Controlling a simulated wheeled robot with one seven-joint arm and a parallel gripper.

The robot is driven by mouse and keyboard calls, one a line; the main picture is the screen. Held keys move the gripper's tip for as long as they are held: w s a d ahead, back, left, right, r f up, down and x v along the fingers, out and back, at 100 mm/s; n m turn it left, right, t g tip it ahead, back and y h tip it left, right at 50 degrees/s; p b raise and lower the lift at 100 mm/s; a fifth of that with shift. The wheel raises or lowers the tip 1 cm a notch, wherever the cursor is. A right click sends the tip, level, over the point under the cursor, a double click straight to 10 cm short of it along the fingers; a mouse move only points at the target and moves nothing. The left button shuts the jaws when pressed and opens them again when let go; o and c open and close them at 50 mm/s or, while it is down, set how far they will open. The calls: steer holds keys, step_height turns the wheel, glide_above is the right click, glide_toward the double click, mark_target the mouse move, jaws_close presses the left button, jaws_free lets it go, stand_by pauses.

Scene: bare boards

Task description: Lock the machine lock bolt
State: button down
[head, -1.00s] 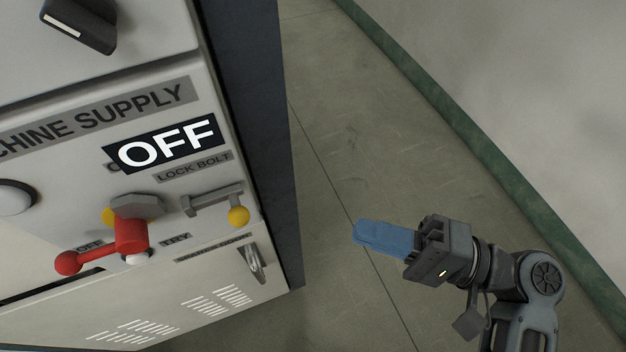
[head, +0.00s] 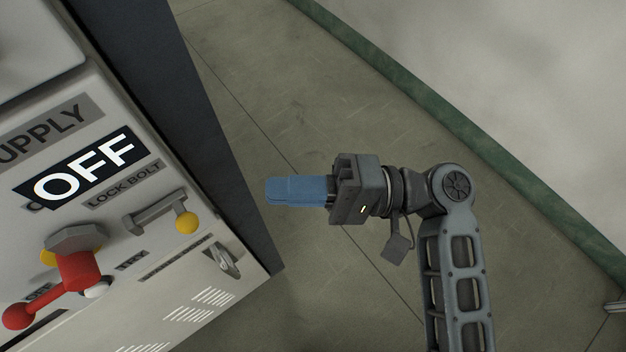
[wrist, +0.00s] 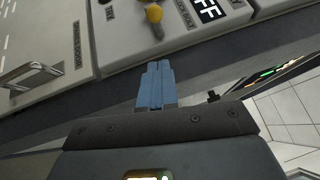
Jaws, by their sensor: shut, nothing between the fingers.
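The lock bolt is a grey bar with a yellow ball knob (head: 187,223), on the panel under the LOCK BOLT label (head: 125,184). The knob also shows at the top of the wrist view (wrist: 154,14), ahead of my fingers. My gripper (head: 268,192) has blue fingers, shut with nothing between them. It is to the right of the panel in the head view, over open floor, and apart from the knob. In the wrist view the fingers (wrist: 156,66) point toward the panel, with the tips short of the knob.
A red lever (head: 75,270) with a ball end sits left of the bolt. A metal latch handle (head: 223,260) is below right of it. A black-and-white OFF sign (head: 84,167) is above. The cabinet's dark side edge lies between panel and gripper. Floor to the right is clear.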

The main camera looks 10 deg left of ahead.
mark_target(191, 233)
steer(key=s+a+r+p, duration=0.1)
steer(key=s+a, duration=0.3)
steer(key=a, duration=0.2)
steer(key=shift+s+r, duration=0.15)
steer(key=shift+s, duration=0.15)
steer(key=shift+s+a+p, duration=0.45)
steer(key=shift+s+a, duration=1.05)
steer(key=shift+s, duration=0.25)
